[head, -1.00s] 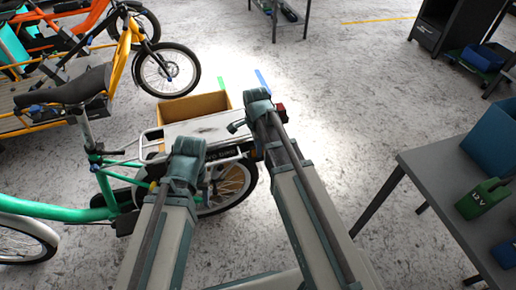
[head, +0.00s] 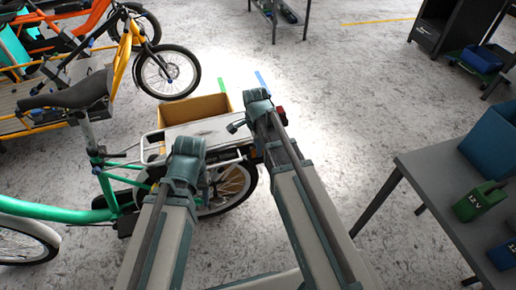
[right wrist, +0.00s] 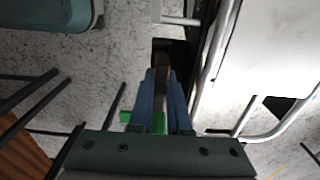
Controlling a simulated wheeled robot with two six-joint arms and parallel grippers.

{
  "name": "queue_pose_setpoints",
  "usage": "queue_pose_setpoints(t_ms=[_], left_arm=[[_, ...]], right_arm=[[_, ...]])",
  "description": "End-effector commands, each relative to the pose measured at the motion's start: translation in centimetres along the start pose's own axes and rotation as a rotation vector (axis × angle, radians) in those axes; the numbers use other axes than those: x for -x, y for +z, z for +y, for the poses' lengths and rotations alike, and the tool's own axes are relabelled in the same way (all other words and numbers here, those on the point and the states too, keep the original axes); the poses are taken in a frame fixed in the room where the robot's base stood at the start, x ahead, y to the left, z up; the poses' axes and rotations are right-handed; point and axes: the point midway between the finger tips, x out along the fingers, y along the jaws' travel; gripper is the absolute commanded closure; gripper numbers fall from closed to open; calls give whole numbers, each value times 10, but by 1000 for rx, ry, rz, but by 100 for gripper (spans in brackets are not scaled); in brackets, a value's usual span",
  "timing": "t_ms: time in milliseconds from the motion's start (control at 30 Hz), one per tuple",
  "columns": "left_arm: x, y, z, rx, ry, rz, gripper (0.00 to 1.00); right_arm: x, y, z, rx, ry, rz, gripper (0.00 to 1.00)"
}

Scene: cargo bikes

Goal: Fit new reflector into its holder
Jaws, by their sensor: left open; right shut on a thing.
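The green cargo bike (head: 95,213) stands at left, with a pale flat rear rack (head: 210,133). My right gripper (head: 257,103) is over the rack's right end, and a small dark red piece (head: 281,111) shows just beyond it. In the right wrist view my right gripper (right wrist: 166,90) has its blue fingers closed on a narrow thing, seemingly the reflector, mostly hidden between them. A black block (right wrist: 168,50) is at the fingertips, beside the rack tube; I cannot tell whether it is the holder or whether they touch. My left gripper (head: 187,158) is open by the rack's near side, its fingertips mostly hidden.
An open cardboard-coloured box (head: 195,106) is at the rack's far side. A grey table (head: 430,180) at right carries a blue bin (head: 492,145) and a green 12 V battery (head: 480,201). Orange and yellow bikes stand at upper left. The floor between bike and table is clear.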

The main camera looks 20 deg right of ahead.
Motion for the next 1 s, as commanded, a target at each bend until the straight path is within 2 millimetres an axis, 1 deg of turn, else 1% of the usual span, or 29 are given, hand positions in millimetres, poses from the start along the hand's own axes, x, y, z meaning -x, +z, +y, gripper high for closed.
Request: queue_pose_setpoints(t_ms=[433,1000], left_arm=[[-2,0,0,0,0,0,50],[-14,-1,1,0,0,0,50]], right_arm=[[-2,0,0,0,0,0,100],[-14,0,0,0,0,0,100]])
